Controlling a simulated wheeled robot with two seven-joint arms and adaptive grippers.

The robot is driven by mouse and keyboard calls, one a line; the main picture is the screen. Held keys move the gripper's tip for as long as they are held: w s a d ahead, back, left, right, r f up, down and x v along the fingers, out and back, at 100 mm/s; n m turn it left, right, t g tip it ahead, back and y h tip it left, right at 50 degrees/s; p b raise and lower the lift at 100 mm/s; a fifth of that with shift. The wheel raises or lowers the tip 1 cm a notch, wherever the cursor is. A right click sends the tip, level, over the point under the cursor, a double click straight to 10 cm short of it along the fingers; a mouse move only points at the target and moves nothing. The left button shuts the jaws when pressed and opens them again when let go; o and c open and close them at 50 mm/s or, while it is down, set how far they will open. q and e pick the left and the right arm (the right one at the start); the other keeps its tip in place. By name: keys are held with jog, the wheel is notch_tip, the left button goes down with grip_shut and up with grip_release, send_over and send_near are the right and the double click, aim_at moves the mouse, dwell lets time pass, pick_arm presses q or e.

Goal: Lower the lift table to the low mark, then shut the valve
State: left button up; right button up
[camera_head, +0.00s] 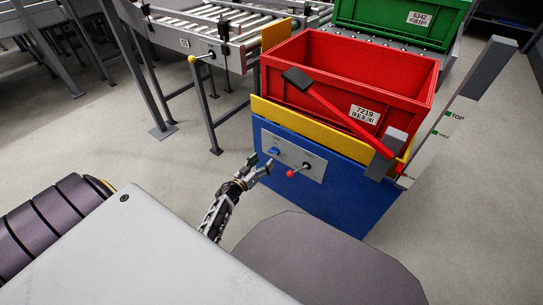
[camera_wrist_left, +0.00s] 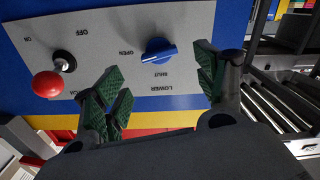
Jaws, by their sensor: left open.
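The lift table (camera_head: 330,190) is a blue body with a yellow top edge, carrying a red crate. Its front panel (camera_head: 311,163) has a blue valve knob (camera_head: 274,151) and a red-balled lever (camera_head: 290,173). My left gripper (camera_head: 258,167) is open in front of the panel, close to the knob. In the left wrist view the knob (camera_wrist_left: 159,51) shows between the open fingers (camera_wrist_left: 160,82), apparently untouched. Its grip lies nearly level, between OPEN and SHUT labels; I cannot tell its exact setting. The red ball (camera_wrist_left: 47,84) is left of the fingers. My right gripper is not in view.
A red crate (camera_head: 345,60) sits on the table, with a red bar (camera_head: 345,117) slanting in front of it. A post (camera_head: 487,67) and a scale with a TOP mark (camera_head: 448,116) stand at right. A roller conveyor (camera_head: 185,22) and green crate (camera_head: 400,20) are behind.

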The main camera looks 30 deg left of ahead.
aim_at(272, 153)
pick_arm(q)
jog(key=shift+w+d+b, duration=0.15)
jog(key=shift+w+b, duration=0.6)
jog(key=shift+w, duration=1)
jog(key=shift+w+d+b, duration=0.15)
jog(key=shift+w+b, duration=0.55)
jog(key=shift+w, duration=1.05)
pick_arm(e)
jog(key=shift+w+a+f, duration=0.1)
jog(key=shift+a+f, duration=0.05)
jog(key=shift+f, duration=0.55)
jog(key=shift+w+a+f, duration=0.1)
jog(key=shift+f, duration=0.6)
pick_arm(q)
jog(key=c, duration=1)
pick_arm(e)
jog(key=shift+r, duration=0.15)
